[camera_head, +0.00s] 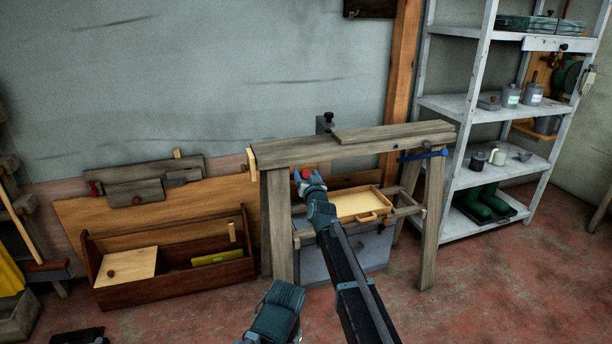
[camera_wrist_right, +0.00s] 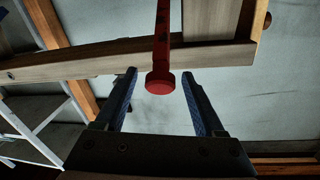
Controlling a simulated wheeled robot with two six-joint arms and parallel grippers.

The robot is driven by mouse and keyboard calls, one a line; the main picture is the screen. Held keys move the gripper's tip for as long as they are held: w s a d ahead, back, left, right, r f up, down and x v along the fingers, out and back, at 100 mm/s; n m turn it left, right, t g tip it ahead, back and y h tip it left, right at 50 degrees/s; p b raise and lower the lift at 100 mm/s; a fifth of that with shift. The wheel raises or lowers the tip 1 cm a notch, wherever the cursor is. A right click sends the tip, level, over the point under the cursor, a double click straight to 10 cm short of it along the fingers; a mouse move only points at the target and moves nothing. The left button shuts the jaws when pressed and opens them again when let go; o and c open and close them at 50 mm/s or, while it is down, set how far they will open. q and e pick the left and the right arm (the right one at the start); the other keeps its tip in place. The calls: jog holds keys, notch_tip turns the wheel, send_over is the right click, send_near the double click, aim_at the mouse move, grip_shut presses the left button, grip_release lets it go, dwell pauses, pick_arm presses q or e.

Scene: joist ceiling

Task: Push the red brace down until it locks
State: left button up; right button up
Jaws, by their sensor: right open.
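The red brace (camera_wrist_right: 162,35) hangs at the sawhorse's underside in the right wrist view, ending in a round red knob (camera_wrist_right: 160,83). In the head view only a small red bit (camera_head: 306,173) of it shows, under the left part of the top beam; my gripper covers some of the rest. My right gripper (camera_head: 308,178) is open, its blue fingers pointing up at the brace. In the right wrist view the knob is between the fingers (camera_wrist_right: 160,78), with gaps on both sides.
The wooden sawhorse (camera_head: 290,154) has a blue bar (camera_head: 422,155) at its right leg. A shallow yellow tray (camera_head: 352,206) is inside the frame, right of my gripper. A wooden toolbox (camera_head: 175,284) stands on the left, a grey metal shelf (camera_head: 482,105) on the right.

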grip_shut()
dwell(0.3)
dwell(1.1)
